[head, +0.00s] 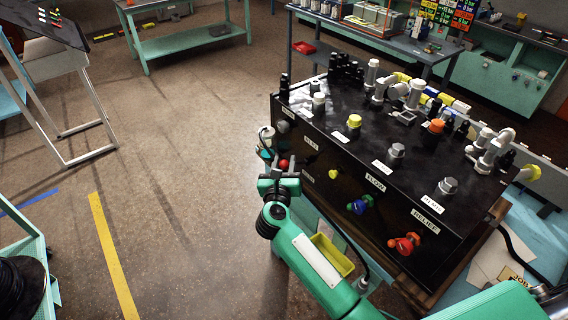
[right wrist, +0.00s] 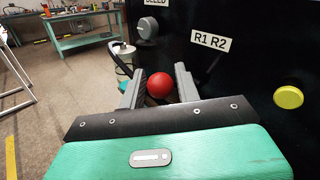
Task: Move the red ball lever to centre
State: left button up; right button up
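The red ball lever (head: 284,163) is on the front face of the black hydraulic box (head: 330,160), near its left end. In the right wrist view the red ball (right wrist: 160,86) shows between the two grey fingers of my right gripper (right wrist: 160,80). The fingers are apart on either side of the ball; whether they touch it is hard to tell. In the head view my right gripper (head: 281,172) is right at the ball and hides part of it. The lever's shaft is hidden. My left gripper is not in view.
The panel also carries a yellow knob (head: 333,174), a blue and green knob (head: 360,204) and a red lever (head: 405,243). A grey knob (right wrist: 148,27) sits above the ball. A yellow tray (head: 333,254) lies beside my arm.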

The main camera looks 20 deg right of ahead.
grip_shut()
jog(key=shift+f+b, duration=0.3)
jog(key=shift+b, duration=0.2)
jog(key=f+n+t+b, duration=0.1)
jog(key=n+b, duration=0.1)
jog(key=b, duration=0.3)
jog(key=a+f+n+t+b, duration=0.1)
jog(key=f+n+t+b, duration=0.1)
jog(key=b, duration=0.4)
jog(key=shift+s+f, duration=0.15)
jog(key=shift+f, duration=0.15)
jog(key=shift+o, duration=2)
grip_release()
